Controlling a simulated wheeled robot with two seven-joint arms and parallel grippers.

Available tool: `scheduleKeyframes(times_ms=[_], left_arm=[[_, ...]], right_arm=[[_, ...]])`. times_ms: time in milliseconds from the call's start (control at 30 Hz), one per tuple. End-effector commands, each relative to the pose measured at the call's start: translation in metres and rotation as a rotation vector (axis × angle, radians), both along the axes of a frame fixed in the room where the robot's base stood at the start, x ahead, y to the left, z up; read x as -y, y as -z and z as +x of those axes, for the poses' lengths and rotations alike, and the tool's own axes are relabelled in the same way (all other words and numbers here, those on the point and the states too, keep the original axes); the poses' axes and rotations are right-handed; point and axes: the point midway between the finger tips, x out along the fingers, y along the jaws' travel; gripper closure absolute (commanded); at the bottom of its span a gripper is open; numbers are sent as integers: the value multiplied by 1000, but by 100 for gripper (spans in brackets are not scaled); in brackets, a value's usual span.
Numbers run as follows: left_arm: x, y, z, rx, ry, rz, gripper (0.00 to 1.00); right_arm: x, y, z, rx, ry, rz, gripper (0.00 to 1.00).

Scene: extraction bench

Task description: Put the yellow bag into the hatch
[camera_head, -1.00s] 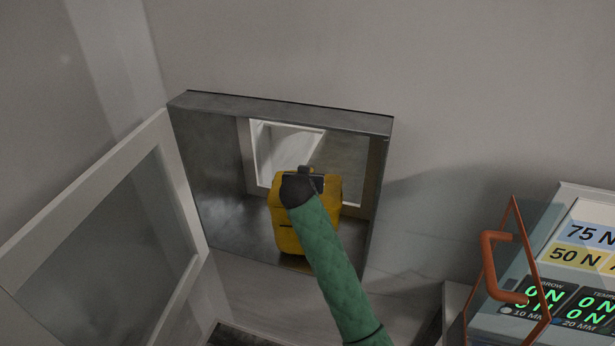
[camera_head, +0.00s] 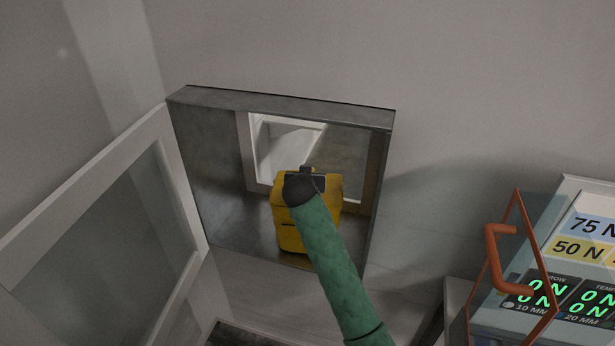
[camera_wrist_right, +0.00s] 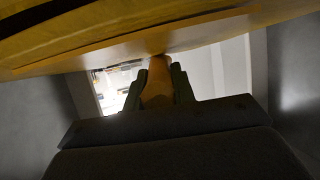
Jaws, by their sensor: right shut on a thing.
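The yellow bag (camera_head: 290,236) is inside the opening of the metal-framed hatch (camera_head: 205,150), upright and close to its floor. I cannot tell whether it touches the floor. My right gripper (camera_head: 306,174) reaches in with its green-sleeved arm and is shut at the top of the bag. In the right wrist view the bag (camera_wrist_right: 60,35) fills the top edge, and the gripper (camera_wrist_right: 158,88) is shut on a yellowish part of it. My left gripper is not in view.
The hatch's glazed door (camera_head: 95,230) stands open to the left. A window at the back of the hatch shows a pale space beyond. At the right is a panel with green readouts (camera_head: 560,295) and an orange handle (camera_head: 497,262). Plain wall surrounds the hatch.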

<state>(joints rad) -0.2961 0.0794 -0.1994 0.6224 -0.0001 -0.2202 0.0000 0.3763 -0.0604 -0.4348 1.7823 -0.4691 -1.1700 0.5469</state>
Motion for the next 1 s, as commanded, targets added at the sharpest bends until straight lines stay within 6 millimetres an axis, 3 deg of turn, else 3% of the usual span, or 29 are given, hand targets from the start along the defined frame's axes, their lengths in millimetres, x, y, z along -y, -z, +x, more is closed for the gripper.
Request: scheduleKeyframes(times_ms=[167,1000], left_arm=[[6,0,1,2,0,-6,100],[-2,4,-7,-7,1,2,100]], right_arm=[[0,-2,0,3,0,1,100],[0,10,0,1,0,1,100]])
